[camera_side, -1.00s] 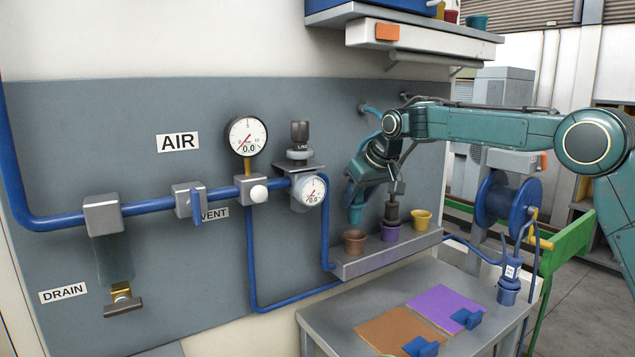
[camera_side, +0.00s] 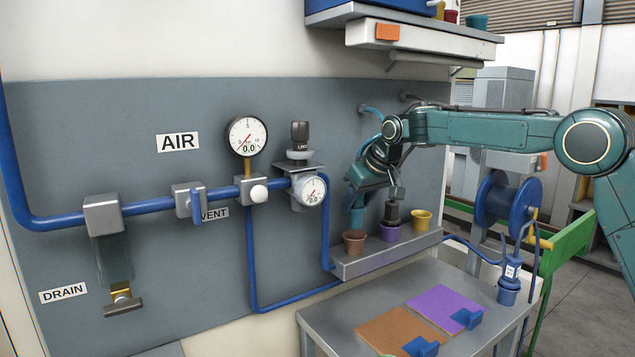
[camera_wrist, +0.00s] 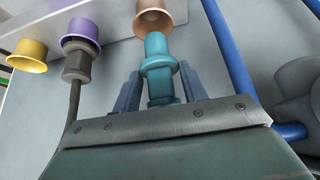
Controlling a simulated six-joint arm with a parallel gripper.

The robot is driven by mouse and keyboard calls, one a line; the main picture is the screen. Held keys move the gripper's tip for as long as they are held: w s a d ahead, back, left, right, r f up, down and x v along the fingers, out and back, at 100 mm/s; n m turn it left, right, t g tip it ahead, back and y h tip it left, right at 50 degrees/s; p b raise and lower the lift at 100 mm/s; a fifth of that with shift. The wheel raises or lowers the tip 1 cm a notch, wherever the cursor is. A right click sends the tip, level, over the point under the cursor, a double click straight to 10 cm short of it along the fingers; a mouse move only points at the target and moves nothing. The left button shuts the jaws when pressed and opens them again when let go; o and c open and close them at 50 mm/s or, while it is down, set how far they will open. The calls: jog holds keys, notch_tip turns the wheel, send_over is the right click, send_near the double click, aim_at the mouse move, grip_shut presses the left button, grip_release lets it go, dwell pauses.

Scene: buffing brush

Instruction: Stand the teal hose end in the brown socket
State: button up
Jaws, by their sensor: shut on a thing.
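My gripper (camera_side: 359,197) is shut on the teal hose end (camera_side: 357,217), which points down below it. In the wrist view the teal hose end (camera_wrist: 157,62) sits between my two grey-blue fingers (camera_wrist: 158,80). The brown socket (camera_side: 354,243) is an open cup on the grey ledge, directly under the hose end. It also shows in the wrist view (camera_wrist: 153,19), just beyond the tip. The tip is at or just above the socket's rim; I cannot tell whether it has entered. The hose end looks close to upright.
A dark grey hose end (camera_side: 392,211) stands at the purple socket (camera_side: 390,233), close to the right of my gripper. A yellow socket (camera_side: 421,219) is further right on the ledge (camera_side: 371,264). Blue pipe (camera_side: 326,225) runs left of the brown socket. The table below holds coloured mats.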

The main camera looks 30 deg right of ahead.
aim_at(360, 217)
jog(key=shift+f, duration=2.5)
dwell(1.3)
jog(key=o, duration=1.1)
jog(key=v, duration=1.4)
